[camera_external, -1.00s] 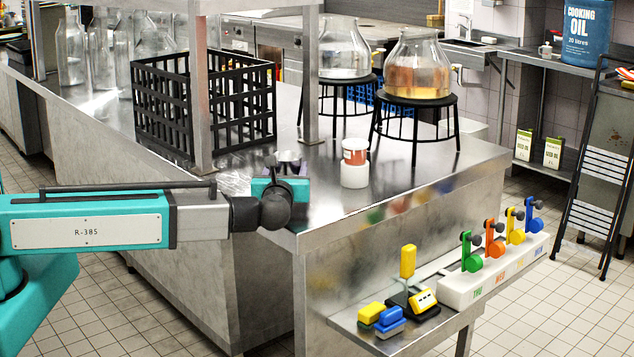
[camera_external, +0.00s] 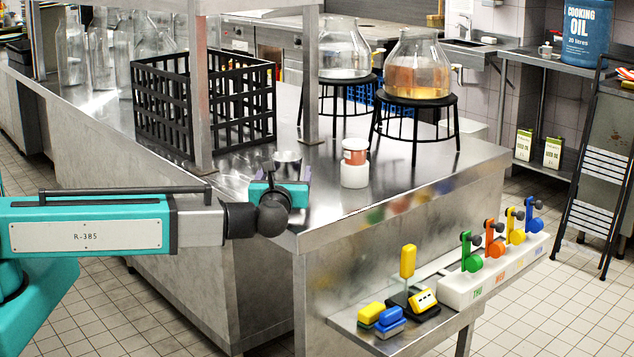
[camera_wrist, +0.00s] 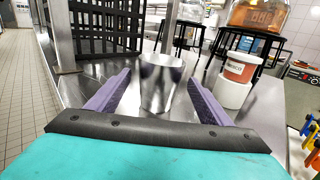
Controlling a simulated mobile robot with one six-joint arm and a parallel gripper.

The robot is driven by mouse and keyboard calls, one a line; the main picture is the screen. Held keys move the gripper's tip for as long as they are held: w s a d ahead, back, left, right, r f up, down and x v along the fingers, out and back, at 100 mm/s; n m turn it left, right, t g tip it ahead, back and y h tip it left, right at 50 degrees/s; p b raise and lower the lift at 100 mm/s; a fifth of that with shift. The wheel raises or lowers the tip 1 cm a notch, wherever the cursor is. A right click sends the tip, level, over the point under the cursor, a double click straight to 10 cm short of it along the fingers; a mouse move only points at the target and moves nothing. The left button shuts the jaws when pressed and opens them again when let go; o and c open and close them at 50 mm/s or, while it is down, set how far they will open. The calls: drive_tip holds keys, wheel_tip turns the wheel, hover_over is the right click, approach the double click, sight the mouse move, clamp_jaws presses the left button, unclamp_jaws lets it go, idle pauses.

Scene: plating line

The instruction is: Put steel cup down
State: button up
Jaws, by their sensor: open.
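The steel cup (camera_wrist: 161,84) stands upright on the steel counter (camera_external: 345,200) in the wrist view, between the two purple fingers of my gripper (camera_wrist: 155,95). The fingers are spread, with a gap on each side of the cup. In the outside view my gripper (camera_external: 281,180) is at the counter's near corner. There the cup (camera_external: 287,158) shows only its upper part behind the gripper; its base is hidden.
A small red-labelled tub (camera_external: 355,152) on a white block (camera_external: 354,175) stands just right of the cup. A black crate (camera_external: 205,100) is behind to the left. Glass flasks stand on black stools (camera_external: 414,105) behind. A steel post (camera_external: 198,90) rises near the crate.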

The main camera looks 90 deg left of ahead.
drive_tip(key=d+b, duration=0.1)
drive_tip(key=d, duration=0.7)
drive_tip(key=shift+d, duration=0.3)
drive_tip(key=shift+o, duration=0.4)
drive_tip(key=shift+w, duration=0.1)
